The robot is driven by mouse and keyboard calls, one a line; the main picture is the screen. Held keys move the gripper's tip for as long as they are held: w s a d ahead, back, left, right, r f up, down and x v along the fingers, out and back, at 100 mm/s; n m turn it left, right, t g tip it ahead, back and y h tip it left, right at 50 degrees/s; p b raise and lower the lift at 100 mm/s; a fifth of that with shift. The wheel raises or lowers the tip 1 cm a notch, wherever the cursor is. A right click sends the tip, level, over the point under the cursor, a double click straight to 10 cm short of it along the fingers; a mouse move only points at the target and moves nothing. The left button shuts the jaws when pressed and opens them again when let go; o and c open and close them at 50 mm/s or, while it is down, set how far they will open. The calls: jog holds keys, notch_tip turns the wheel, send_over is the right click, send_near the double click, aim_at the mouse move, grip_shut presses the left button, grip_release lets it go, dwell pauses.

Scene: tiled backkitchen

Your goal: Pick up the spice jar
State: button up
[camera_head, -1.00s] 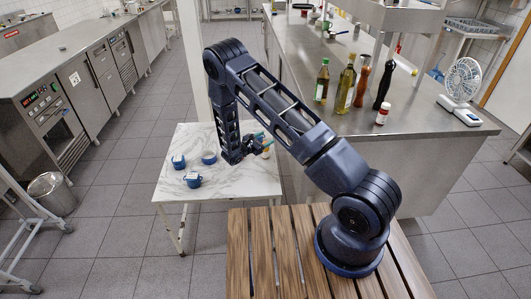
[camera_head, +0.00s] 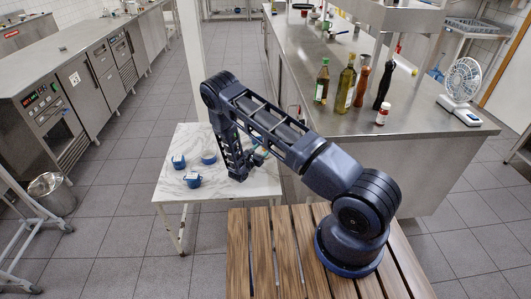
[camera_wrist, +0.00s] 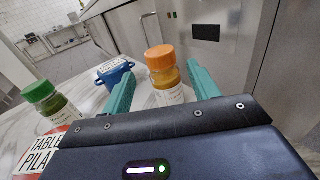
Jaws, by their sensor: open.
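In the wrist view a small clear jar with an orange cap (camera_wrist: 163,68) and a pale label stands upright between the two teal fingers of my gripper (camera_wrist: 159,76). The gripper is open, with a finger on each side of the jar; I cannot tell whether either touches it. A second jar with a green cap (camera_wrist: 44,103) stands to the left, outside the fingers. In the head view my gripper (camera_head: 258,157) is low over the right side of the white marble table (camera_head: 225,183), and my arm largely hides the jars there.

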jog(key=shift+r+x, duration=0.1)
jog(key=shift+x, duration=1.3)
jog(key=shift+r+x, duration=0.15)
jog(key=shift+x, duration=1.25)
jog(key=shift+s+d, duration=0.15)
jog(key=c, duration=1.1)
jog(key=shift+r, duration=0.1)
notch_tip(320, 180, up, 20)
jog(key=shift+r, duration=0.1)
